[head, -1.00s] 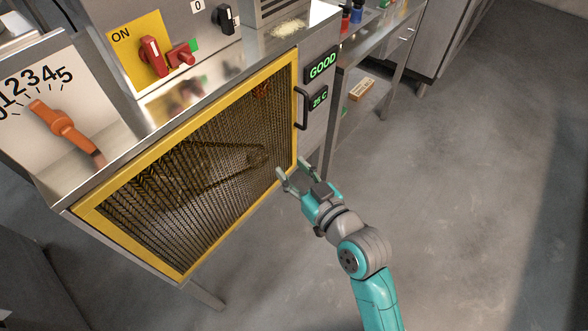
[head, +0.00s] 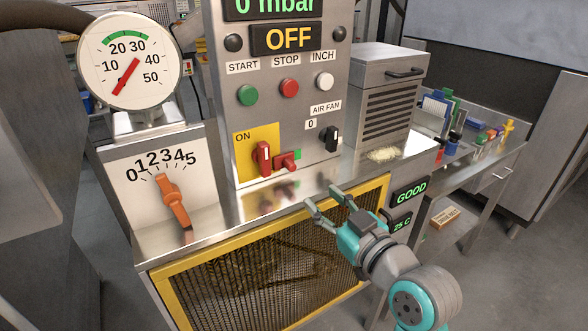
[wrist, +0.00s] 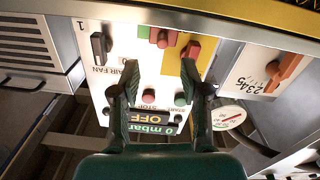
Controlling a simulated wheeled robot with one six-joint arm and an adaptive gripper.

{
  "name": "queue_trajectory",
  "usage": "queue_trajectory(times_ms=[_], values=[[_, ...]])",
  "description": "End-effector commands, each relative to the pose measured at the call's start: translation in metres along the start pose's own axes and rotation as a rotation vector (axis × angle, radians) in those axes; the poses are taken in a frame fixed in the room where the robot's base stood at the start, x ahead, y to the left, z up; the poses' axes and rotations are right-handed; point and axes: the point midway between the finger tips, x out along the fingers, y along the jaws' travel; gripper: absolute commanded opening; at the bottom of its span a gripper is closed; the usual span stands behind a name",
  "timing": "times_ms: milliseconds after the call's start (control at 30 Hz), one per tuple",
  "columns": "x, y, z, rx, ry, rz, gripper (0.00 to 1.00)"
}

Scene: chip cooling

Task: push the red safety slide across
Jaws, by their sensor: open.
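The red safety slide (head: 287,160) is a small red block low on the steel control panel, beside a green patch (head: 297,154). Just left of it, a red rotary switch (head: 262,158) sits on a yellow plate marked ON. In the wrist view the slide (wrist: 163,37) shows beyond the fingertips, with the red switch (wrist: 190,48) to its right. My gripper (head: 322,197) is open and empty, in front of the counter edge, lower and right of the slide. In the wrist view its two fingers (wrist: 160,66) stand apart with the panel between them.
The black air fan knob (head: 331,138) is right of the slide. START, STOP and INCH buttons (head: 289,88) are above. An orange lever dial (head: 173,201) stands left. The yellow-framed mesh door (head: 270,265) is below the counter. Pale crumbs (head: 383,154) lie on the counter.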

Motion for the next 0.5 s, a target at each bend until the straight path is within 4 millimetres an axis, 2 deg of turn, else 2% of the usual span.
queue_trajectory(times_ms=[100,267,500], values=[[0.004,-0.001,-0.012,-0.016,0.008,-0.016,0.45],[0.014,-0.001,-0.013,-0.019,0.007,-0.020,0.45],[0.052,-0.003,-0.014,-0.018,0.008,-0.020,0.45]])
